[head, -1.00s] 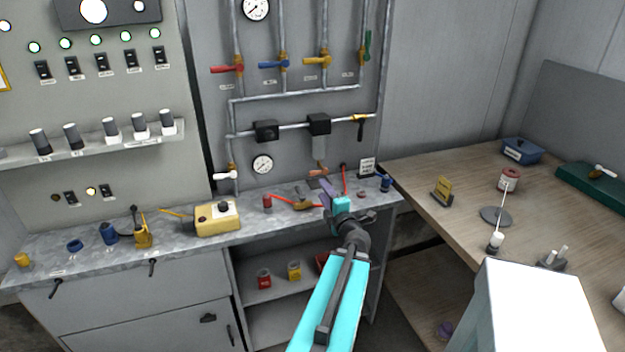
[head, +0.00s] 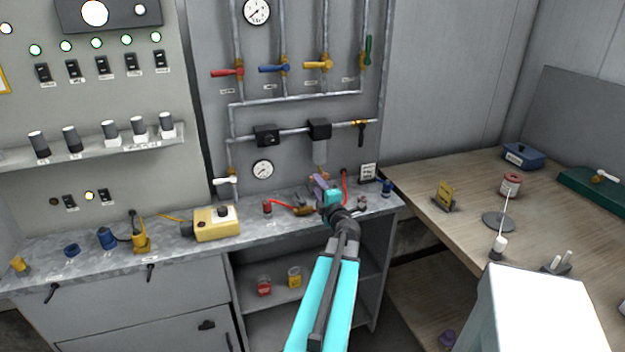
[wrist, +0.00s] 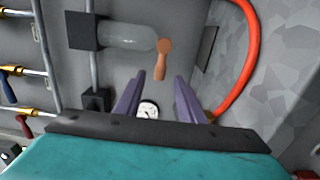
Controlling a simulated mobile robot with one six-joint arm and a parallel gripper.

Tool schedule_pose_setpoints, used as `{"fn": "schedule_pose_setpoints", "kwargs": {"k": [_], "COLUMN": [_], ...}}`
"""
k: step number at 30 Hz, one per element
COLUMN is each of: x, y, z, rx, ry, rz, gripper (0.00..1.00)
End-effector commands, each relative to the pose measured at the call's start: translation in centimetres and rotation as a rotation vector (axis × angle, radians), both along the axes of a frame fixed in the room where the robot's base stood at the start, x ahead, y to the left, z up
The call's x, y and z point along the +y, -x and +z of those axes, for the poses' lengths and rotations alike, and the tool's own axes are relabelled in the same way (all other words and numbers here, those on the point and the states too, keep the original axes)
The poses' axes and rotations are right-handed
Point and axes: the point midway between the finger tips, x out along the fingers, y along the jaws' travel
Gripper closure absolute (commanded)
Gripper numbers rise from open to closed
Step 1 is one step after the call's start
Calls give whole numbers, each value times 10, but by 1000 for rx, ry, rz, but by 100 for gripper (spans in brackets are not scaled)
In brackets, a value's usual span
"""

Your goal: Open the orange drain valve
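The orange drain valve (wrist: 161,58) shows in the wrist view at the end of a clear filter bowl (wrist: 130,36). Its short handle points toward my gripper (wrist: 160,76). My gripper's two purple fingers are apart, with the handle's end in line with the gap between their tips. I cannot tell whether the handle is within the gap or just beyond it; no grip shows. In the head view my gripper (head: 318,182) is just below the filter bowl (head: 320,152), above the bench, and largely hides the valve.
A red hose (wrist: 249,60) curves close to the right of the fingers in the wrist view. A round gauge (wrist: 148,110) shows between the fingers. Below the gripper is the grey bench (head: 270,222), with a yellow box (head: 217,224) to the left. A wooden table (head: 440,240) stands right.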

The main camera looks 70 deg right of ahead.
Motion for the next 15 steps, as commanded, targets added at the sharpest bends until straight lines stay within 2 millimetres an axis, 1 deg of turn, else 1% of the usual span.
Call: {"fn": "schedule_pose_setpoints", "kwargs": {"k": [1, 3, 15], "x": [-6, -11, -38], "y": [-4, -8, -29], "z": [1, 1, 0], "rx": [0, 0, 0], "ry": [0, 0, 0], "rz": [0, 0, -1], "gripper": [64, 64, 64]}}
